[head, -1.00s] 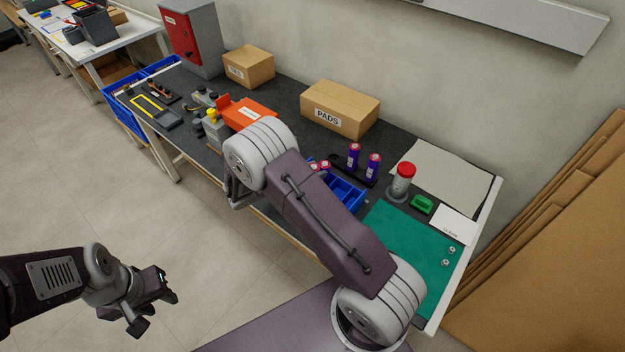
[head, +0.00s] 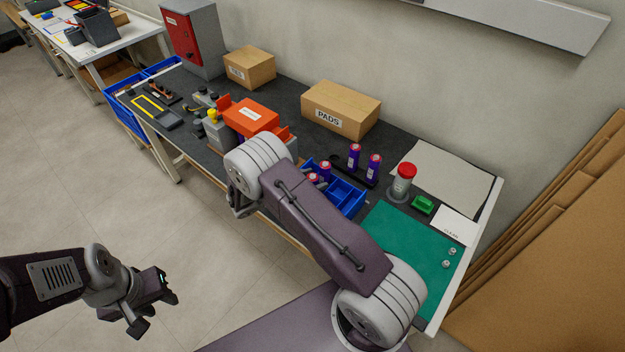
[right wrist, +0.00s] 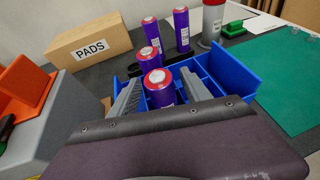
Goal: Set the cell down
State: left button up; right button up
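My right gripper (right wrist: 160,92) is low over the blue compartment bin (right wrist: 228,75). Its fingers stand on either side of a purple cell with a red top (right wrist: 160,90), with a narrow gap seeming to show beside it, so it looks open. That cell is upright in the bin. A second purple cell (right wrist: 150,58) stands just behind it. Both cells show in the head view, the nearer one (head: 312,179) and the other (head: 325,169). The right gripper is hidden behind my forearm there. My left gripper (head: 153,305) is open and empty, away from the bench.
Two more purple cells (head: 354,156) stand in a black holder behind the bin. A red-capped jar (head: 403,183), green block (head: 422,205) and green mat (head: 415,235) are to the right. An orange-topped grey fixture (right wrist: 35,100) stands close left of my right gripper. A PADS box (head: 341,108) is behind.

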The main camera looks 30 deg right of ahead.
jog(key=shift+r, duration=0.1)
jog(key=shift+a+r, duration=0.15)
jog(key=shift+r, duration=0.05)
jog(key=v, duration=1.2)
jog(key=s+r+m+g+y, duration=0.1)
jog(key=s+m+y, duration=1.2)
jog(key=m, duration=0.7)
jog(key=s, duration=0.3)
jog(key=shift+m+y+b, duration=0.3)
